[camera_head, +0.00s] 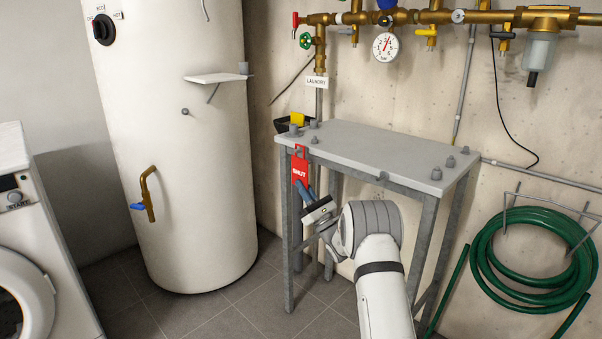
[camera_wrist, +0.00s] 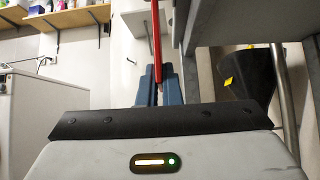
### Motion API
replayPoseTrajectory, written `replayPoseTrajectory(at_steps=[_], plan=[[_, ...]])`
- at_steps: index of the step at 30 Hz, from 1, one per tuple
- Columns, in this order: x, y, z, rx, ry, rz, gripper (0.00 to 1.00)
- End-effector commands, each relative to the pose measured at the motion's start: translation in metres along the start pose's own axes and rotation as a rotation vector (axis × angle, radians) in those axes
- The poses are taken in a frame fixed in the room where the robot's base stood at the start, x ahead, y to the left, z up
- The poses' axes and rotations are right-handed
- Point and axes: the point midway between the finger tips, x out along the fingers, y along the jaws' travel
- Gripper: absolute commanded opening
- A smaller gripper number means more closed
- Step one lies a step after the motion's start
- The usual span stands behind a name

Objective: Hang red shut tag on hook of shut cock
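The red tag marked SHUT (camera_head: 300,170) is upright at the front left edge of the grey bench, its top by a small grey peg or hook there. I cannot tell whether it still hangs on that. My gripper (camera_head: 306,190) is just below, its blue fingers at the tag's lower end. In the wrist view the tag (camera_wrist: 156,35) is edge-on, a thin red strip running down between the fingers (camera_wrist: 157,82), which look closed on it.
The grey bench (camera_head: 385,150) with several pegs stands against the wall below the pipe. A black funnel-shaped holder (camera_wrist: 248,80) with a yellow item is behind its left end. A white boiler (camera_head: 180,130) and washing machine (camera_head: 40,240) stand left, a green hose (camera_head: 485,265) hangs right.

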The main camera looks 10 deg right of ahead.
Motion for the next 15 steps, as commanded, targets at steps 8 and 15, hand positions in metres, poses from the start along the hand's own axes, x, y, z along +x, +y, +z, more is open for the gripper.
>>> replayPoseTrajectory(at_steps=[8,15], plan=[[0.0031,0.0001,0.0030,0.000,0.000,0.000,0.00],[0.0035,0.0041,0.0029,0.002,0.001,0.000,0.00]])
